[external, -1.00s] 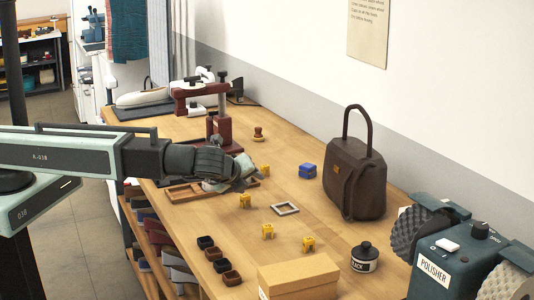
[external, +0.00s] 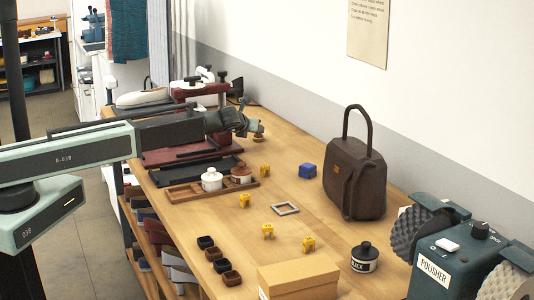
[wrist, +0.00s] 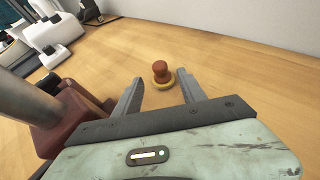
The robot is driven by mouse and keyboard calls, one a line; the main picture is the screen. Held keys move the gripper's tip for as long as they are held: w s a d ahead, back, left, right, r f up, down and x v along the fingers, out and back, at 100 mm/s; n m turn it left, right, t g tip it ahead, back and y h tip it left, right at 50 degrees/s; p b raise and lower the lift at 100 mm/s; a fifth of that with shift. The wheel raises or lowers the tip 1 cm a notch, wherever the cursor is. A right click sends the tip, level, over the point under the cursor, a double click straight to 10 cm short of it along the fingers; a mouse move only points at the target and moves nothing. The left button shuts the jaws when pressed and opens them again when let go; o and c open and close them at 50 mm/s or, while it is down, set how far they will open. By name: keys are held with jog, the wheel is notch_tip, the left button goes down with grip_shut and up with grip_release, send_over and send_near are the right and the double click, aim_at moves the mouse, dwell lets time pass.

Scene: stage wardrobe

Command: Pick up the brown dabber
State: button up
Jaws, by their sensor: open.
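The brown dabber (wrist: 160,72) stands upright on the wooden table in the wrist view, with a reddish-brown knob over a yellowish base. It lies just beyond my gripper (wrist: 160,92), roughly centred between the fingertips. My gripper is open and empty. In the external view my gripper (external: 250,126) is above and close to the dabber (external: 259,138), whose upper part is partly hidden behind it.
A dark red press (wrist: 80,115) stands close on the left in the wrist view. A wooden tray (external: 183,196) holds white and brown jars. A blue block (external: 307,171), a dark handbag (external: 355,180) and several yellow pieces stand nearer the camera. The wall is behind.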

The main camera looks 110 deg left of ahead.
aim_at(257, 136)
jog(key=b+x, duration=0.2)
jog(key=x, duration=0.3)
jog(key=shift+w+a+f, duration=0.1)
jog(key=shift+a+f, duration=0.1)
jog(key=shift+a, duration=0.1)
jog(key=shift+d+r, duration=0.1)
grip_shut()
